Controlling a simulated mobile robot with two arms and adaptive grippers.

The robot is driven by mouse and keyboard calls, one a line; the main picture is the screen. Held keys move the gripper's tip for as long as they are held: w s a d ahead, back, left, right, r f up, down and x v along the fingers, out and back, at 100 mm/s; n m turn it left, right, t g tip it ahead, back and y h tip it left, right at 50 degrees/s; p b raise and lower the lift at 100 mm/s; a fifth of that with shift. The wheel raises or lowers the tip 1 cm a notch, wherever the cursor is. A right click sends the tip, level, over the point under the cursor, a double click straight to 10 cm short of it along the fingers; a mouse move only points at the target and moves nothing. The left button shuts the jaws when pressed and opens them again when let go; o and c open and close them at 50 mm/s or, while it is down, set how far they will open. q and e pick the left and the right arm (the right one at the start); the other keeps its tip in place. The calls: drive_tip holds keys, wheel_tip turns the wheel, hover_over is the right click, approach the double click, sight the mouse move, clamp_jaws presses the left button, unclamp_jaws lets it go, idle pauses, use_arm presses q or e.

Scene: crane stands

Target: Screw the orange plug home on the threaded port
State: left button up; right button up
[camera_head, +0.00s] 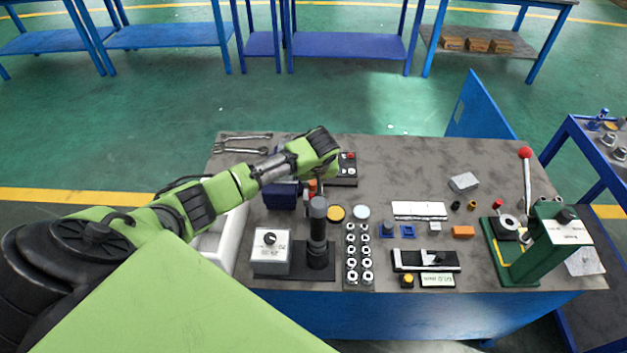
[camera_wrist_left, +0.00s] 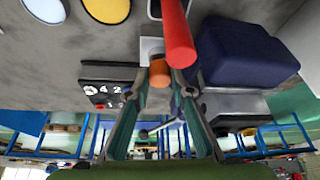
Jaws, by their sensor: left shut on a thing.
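The orange plug (camera_wrist_left: 160,72) is between the fingertips of my left gripper (camera_wrist_left: 161,80) in the left wrist view, and the jaws are shut on it. A red cylinder (camera_wrist_left: 179,38) stands close in front of the plug there and overlaps its edge; I cannot tell whether they touch. In the head view my left gripper (camera_head: 314,183) hangs at the back of the bench, beside a dark blue block, with the orange plug (camera_head: 312,187) just showing below it. The threaded port cannot be made out, and whether the plug sits on it is hidden. My right gripper is not in view.
The dark blue block (camera_wrist_left: 245,55) is close beside my left gripper. A black panel with buttons (camera_head: 347,170) lies on its other side. A dark upright post (camera_head: 318,235) stands nearer the front. Yellow (camera_head: 335,213) and pale blue (camera_head: 362,212) discs lie close by.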

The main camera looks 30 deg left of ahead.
use_arm(q)
drive_tip(key=shift+f, duration=0.45)
drive_tip(key=o, duration=1.1)
drive_tip(key=shift+c, duration=0.2)
drive_tip(key=shift+r, duration=0.1)
drive_tip(key=shift+s+d+r+p, duration=0.1)
drive_tip(key=shift+s+r+p, duration=0.05)
drive_tip(key=shift+r+p, duration=0.6)
drive_tip(key=p+v, duration=0.3)
drive_tip(key=p, duration=0.2)
drive_tip(key=shift+s+d+r, duration=0.15)
drive_tip(key=shift+s, duration=0.05)
drive_tip(key=shift+w, duration=0.1)
wheel_tip(320, 180, up, 10)
